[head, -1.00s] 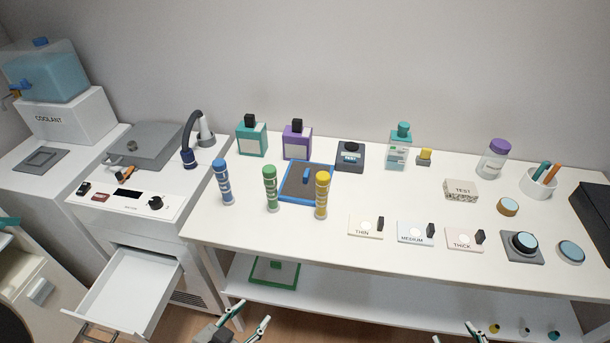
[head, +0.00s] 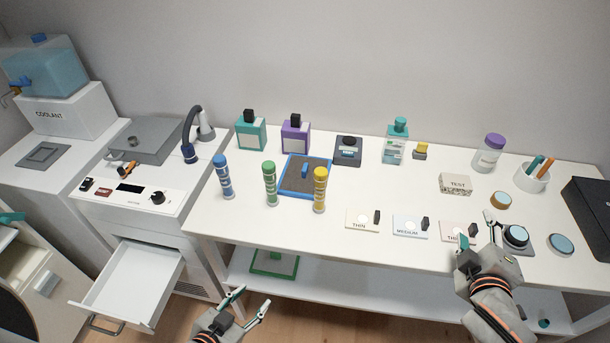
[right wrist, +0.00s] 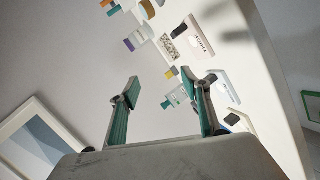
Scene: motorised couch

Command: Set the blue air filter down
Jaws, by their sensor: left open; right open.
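The blue air filter (head: 289,190), a flat square with a blue frame, dark grey mesh and a small blue handle, lies flat on the white table, left of its middle. Neither gripper touches it. My left gripper (head: 253,299) is open and empty, low in front of the table and below its top. My right gripper (head: 478,238) is open over the table's front right part, partly covering the THICK card (head: 452,230). In the right wrist view its open fingers (right wrist: 172,82) have nothing between them.
Blue (head: 224,178), green (head: 270,184) and yellow (head: 320,190) cylinders stand close around the filter's front and left. Bottles and a dark device (head: 347,151) stand behind. A green-framed square (head: 275,264) lies on the lower shelf. An open drawer (head: 130,285) juts out at left.

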